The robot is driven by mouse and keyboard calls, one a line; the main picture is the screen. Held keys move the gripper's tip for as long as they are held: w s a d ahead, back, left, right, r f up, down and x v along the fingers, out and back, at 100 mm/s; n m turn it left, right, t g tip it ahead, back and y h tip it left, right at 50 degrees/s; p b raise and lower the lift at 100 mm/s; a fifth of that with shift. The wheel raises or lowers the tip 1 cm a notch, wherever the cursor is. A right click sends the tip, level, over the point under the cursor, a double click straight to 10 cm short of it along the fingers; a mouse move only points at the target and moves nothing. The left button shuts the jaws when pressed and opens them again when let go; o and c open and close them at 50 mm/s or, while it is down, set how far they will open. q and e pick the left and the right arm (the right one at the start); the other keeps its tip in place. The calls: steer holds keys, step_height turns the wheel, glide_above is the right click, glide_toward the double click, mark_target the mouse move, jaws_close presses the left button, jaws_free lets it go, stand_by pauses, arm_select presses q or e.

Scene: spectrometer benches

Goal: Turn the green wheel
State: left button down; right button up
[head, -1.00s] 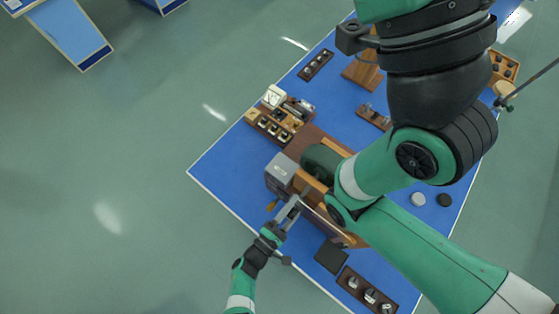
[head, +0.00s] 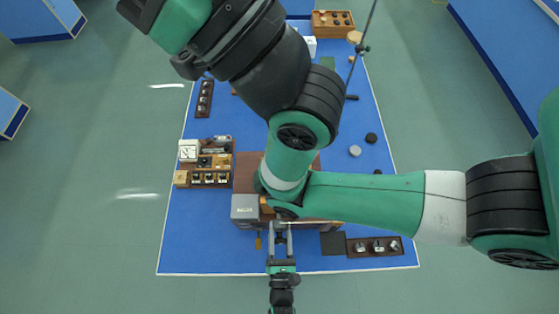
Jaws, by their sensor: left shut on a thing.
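My left gripper (head: 281,229) comes up from the bottom edge in the head view. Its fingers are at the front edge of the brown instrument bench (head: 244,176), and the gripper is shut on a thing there. That thing is too small and too covered to make out; by its place I take it for the green wheel. A small yellow part (head: 258,241) hangs at the bench front, just left of the gripper. A grey box (head: 244,208) sits at the bench's left front. My other arm crosses above and hides much of the bench; its gripper is not seen.
The blue table (head: 205,252) has bare room at its front left. A wooden rack of small parts (head: 211,178) and a white box (head: 188,149) stand to the left. A dark square plate (head: 333,243) and a brown tray (head: 375,246) lie to the right.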

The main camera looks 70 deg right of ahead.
arm_select(q)
steer(key=shift+f, duration=0.25)
steer(key=c, duration=0.7)
jaws_free()
steer(key=o, duration=0.4)
steer(key=shift+r, duration=0.15)
steer(key=shift+c, duration=0.2)
